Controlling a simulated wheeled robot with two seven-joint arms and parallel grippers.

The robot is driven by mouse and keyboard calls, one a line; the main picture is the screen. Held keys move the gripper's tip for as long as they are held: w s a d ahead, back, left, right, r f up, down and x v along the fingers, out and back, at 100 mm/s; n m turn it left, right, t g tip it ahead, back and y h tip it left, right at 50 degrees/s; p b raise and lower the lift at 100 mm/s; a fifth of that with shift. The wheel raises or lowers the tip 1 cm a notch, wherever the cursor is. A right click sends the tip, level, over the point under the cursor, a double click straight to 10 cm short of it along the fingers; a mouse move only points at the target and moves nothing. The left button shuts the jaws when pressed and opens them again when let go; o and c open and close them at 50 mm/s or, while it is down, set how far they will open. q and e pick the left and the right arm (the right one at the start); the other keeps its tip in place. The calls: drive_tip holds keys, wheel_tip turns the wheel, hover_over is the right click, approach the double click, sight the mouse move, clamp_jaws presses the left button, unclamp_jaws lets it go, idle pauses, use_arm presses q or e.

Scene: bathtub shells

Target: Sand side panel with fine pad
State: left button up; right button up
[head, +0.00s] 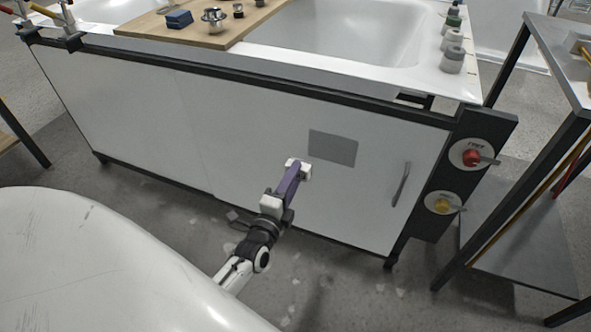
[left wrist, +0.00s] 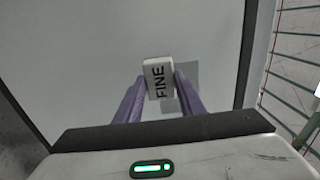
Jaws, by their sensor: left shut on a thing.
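The white side panel (head: 250,135) forms the front of the bathtub stand, with a grey rectangular patch (head: 333,148) on its right part. My left gripper (head: 297,170) is at the panel, just left of and below this patch. In the left wrist view its purple fingers are shut on a white pad (left wrist: 158,78) marked "FINE". The patch (left wrist: 187,76) shows behind the pad there. The pad is close to the panel; whether it touches cannot be told. My right gripper is not in view.
A dark handle (head: 401,184) is on the panel's right part. A wooden board (head: 200,25) with fittings and a blue block lies across the tub. A white tub shell (head: 90,260) fills the lower left.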

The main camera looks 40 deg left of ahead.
use_arm(q)
drive_tip(key=shift+s, duration=0.15)
drive_tip(key=p+v, duration=0.1)
drive_tip(key=v, duration=0.1)
drive_tip(key=shift+s+d, duration=0.15)
drive_tip(key=shift+s, duration=0.2)
idle(0.5)
